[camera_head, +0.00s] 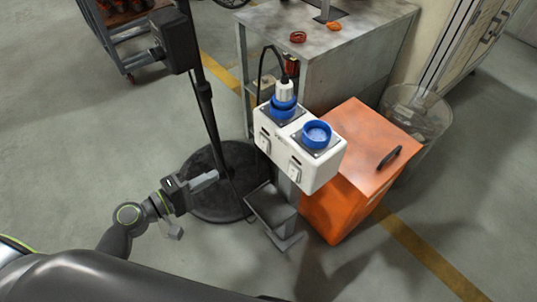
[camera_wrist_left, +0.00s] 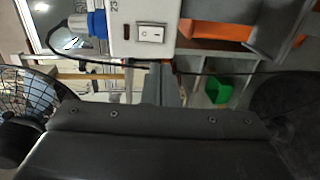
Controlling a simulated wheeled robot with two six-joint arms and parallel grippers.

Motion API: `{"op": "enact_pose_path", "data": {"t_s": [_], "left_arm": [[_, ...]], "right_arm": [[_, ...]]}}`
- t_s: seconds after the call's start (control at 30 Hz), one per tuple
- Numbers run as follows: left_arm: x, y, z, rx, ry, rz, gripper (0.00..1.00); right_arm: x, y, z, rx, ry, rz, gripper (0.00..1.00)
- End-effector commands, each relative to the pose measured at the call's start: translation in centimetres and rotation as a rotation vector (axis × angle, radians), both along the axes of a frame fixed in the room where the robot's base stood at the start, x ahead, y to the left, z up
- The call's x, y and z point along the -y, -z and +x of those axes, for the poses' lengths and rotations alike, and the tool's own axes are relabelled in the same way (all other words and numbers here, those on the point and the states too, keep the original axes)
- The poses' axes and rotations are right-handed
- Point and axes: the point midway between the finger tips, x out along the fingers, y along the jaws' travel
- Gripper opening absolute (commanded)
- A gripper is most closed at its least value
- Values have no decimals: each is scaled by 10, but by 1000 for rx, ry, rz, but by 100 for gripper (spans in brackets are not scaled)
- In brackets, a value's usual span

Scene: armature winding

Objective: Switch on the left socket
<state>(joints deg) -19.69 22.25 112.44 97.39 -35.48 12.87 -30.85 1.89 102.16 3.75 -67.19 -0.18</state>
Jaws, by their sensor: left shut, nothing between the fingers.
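A white socket box (camera_head: 300,150) stands on a post, with two blue round sockets on top. The left socket (camera_head: 281,107) has a white plug with a black cable in it; the right socket (camera_head: 317,134) is empty. On the box's front face are a left switch (camera_head: 265,142) and a right switch (camera_head: 295,170). My left gripper (camera_head: 206,181) is shut and empty, left of and apart from the box, pointing towards it. The left wrist view shows a white rocker switch (camera_wrist_left: 150,34) on the box; its on or off position is unclear. My right gripper is out of view.
A black round stand base (camera_head: 215,200) with a pole lies behind the left gripper. An orange bin (camera_head: 365,150) stands right of the box, a grey metal cabinet (camera_head: 345,50) behind it. A grey step-like bracket (camera_head: 270,208) sits low below the box. Floor at front left is clear.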

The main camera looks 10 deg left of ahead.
Motion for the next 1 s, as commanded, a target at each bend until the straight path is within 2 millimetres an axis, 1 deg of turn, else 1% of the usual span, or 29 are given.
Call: {"op": "enact_pose_path", "data": {"t_s": [0.23,0.37,0.47,0.7,0.9,1.0], "left_arm": [[0,0,1,0,-1,1,0],[4,0,6,1,-2,0,0],[12,0,17,3,-2,-2,0],[44,7,57,1,-2,-3,0],[68,12,87,0,0,-1,0],[76,14,98,-1,0,1,0]], "right_arm": [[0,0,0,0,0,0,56],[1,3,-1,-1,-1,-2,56],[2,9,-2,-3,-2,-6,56],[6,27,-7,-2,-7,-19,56],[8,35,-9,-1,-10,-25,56],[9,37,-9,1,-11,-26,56]]}}
